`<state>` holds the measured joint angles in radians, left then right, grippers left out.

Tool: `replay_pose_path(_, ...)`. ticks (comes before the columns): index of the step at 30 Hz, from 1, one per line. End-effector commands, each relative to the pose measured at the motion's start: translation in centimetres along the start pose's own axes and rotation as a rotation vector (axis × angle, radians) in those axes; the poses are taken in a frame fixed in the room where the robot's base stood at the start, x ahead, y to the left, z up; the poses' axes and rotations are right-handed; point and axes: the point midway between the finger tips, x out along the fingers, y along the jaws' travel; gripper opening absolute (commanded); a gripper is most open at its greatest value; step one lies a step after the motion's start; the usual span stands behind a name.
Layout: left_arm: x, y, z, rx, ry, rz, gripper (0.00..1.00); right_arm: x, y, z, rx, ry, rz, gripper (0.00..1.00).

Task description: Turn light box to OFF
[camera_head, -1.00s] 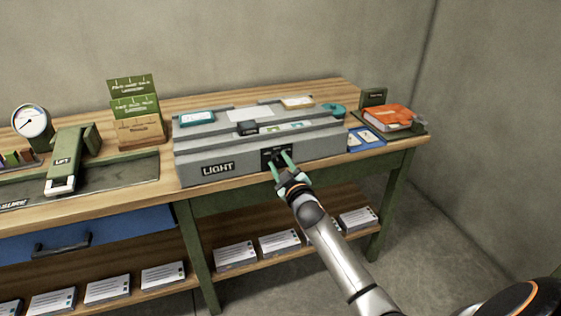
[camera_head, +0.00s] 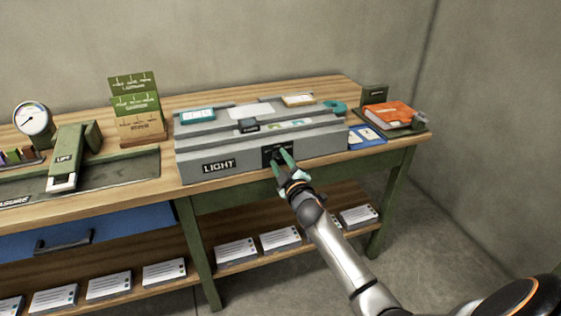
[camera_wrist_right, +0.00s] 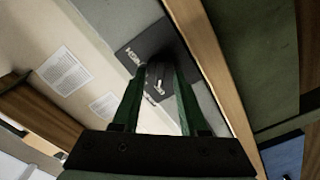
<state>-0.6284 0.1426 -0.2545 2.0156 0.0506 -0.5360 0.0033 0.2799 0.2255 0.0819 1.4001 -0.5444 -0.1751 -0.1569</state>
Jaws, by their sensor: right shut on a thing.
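The grey light box (camera_head: 222,175), marked LIGHT, stands on the wooden workbench (camera_head: 165,188). A black switch panel (camera_head: 268,151) is set in its front face, right of the lettering. My right gripper (camera_head: 281,158) reaches up to this panel, its green fingers at the front of the box. In the right wrist view my right gripper (camera_wrist_right: 160,82) is shut on the dark switch knob (camera_wrist_right: 155,78) in front of the black panel (camera_wrist_right: 140,50). The fingers partly hide the knob, and its setting cannot be read. My left gripper is not in view.
A green LIFT device (camera_head: 68,155) and a dial gauge (camera_head: 34,120) stand on the left. Green and brown card holders (camera_head: 140,110) are behind. An orange book (camera_head: 388,114) lies at the right. A shelf below holds several stacks of cards (camera_head: 236,251).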

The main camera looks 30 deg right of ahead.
Motion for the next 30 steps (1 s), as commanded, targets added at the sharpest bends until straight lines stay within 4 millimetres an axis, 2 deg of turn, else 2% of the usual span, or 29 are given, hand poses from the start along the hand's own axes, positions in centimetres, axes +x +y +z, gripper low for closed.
replay_pose_path(1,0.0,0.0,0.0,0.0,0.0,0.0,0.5,0.0,0.1,-0.1,-0.003,0.001,0.002,0.0)
replay_pose_path(2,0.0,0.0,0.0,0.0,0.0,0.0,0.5,0.0,0.1,-0.1,-0.003,0.001,0.002,0.45)
replay_pose_path(9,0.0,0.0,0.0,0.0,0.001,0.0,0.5,0.0,0.1,0.0,-0.001,0.001,0.001,0.72)
replay_pose_path(20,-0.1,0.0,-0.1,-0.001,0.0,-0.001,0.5,-0.5,0.0,0.0,0.0,-0.001,-0.001,0.73)
replay_pose_path(23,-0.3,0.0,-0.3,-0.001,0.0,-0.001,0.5,-1.6,0.0,0.0,-0.001,-0.002,-0.001,0.73)
replay_pose_path(30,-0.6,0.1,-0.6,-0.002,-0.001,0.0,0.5,-6.0,0.0,0.0,0.0,-0.001,-0.002,0.73)
